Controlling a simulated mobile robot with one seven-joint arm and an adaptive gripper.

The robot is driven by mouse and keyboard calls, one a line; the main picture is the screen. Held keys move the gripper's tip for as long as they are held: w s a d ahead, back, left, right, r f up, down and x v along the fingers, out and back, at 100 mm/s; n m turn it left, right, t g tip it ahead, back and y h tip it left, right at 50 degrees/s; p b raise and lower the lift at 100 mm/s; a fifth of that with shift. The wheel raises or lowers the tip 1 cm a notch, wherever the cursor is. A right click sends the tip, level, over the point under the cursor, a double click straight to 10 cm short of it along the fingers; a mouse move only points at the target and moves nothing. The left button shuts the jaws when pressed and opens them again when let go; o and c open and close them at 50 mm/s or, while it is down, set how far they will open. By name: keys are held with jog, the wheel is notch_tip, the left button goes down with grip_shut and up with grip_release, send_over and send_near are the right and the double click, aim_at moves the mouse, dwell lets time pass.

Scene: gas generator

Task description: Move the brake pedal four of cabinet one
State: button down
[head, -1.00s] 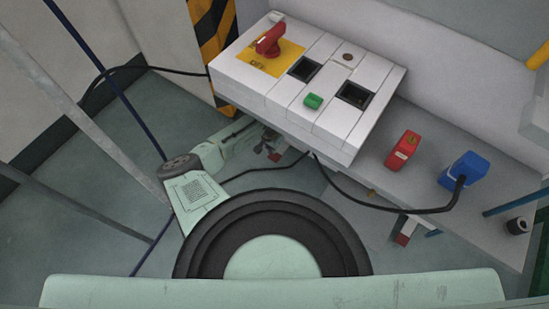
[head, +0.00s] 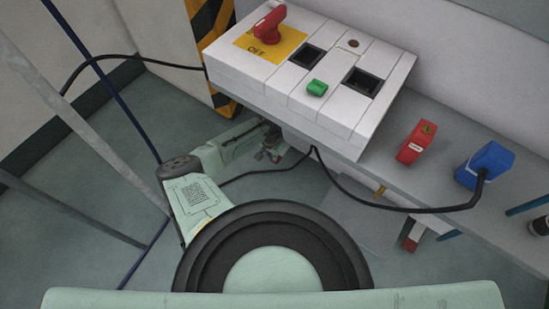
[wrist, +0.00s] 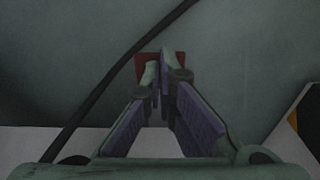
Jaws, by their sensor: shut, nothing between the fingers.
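My gripper (head: 272,153) reaches in low beneath the front edge of the bench. In the wrist view its two fingers (wrist: 163,72) come together at the tips with nothing between them. A dark red block (wrist: 141,68) shows just behind the fingertips; part of it is hidden by them, and I cannot tell whether they touch. It may be a pedal. In the head view a red and white part (head: 411,233) shows under the bench, further right. I cannot tell which of these is pedal four. The white cabinet box (head: 340,128) sits on the bench above my gripper.
The box carries a red rotary switch (head: 269,25) and a green button (head: 317,88). A red block (head: 416,143) and a blue plug (head: 484,165) lie on the grey bench. A black cable (head: 430,209) hangs in front. Grey bars stand at the left.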

notch_tip(320, 180, down, 4)
jog(key=shift+r+b, duration=0.1)
jog(key=shift+b, duration=0.85)
jog(key=shift+r, duration=0.1)
jog(key=shift+s+a+r+p, duration=0.1)
jog(key=shift+s+r+p, duration=0.1)
jog(key=shift+p, duration=0.3)
jog(key=s+p, duration=0.1)
jog(key=s+a+p, duration=0.1)
jog(key=p, duration=0.1)
jog(key=shift+a+r, duration=0.25)
jog(key=shift+a, duration=0.05)
notch_tip(320, 180, up, 12)
jog(key=s, duration=0.1)
jog(key=shift+a, duration=0.4)
